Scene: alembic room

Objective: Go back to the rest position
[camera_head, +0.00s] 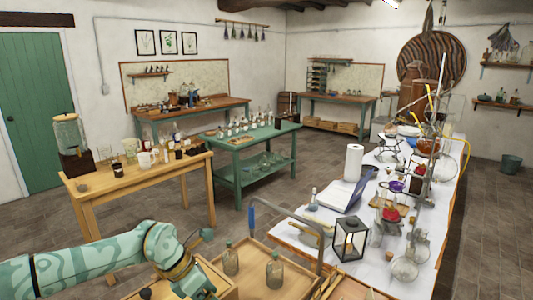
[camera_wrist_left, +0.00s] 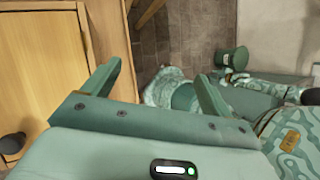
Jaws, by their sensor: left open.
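My left arm (camera_head: 95,255) comes in from the left in the head view and bends down at the wrist, beside a wooden tray. In the left wrist view my left gripper (camera_wrist_left: 158,90) has its two teal fingers spread wide, with nothing between them. Beyond the fingers I see floor and patterned teal parts of my own body. My right gripper shows in neither view.
A wooden tray (camera_head: 254,292) with glass bottles (camera_head: 274,272) is close to my left wrist. A wooden cabinet front (camera_wrist_left: 40,60) is near the left finger. A white-covered table (camera_head: 345,235) with glassware stands right. A wooden table (camera_head: 185,170) stands behind my arm.

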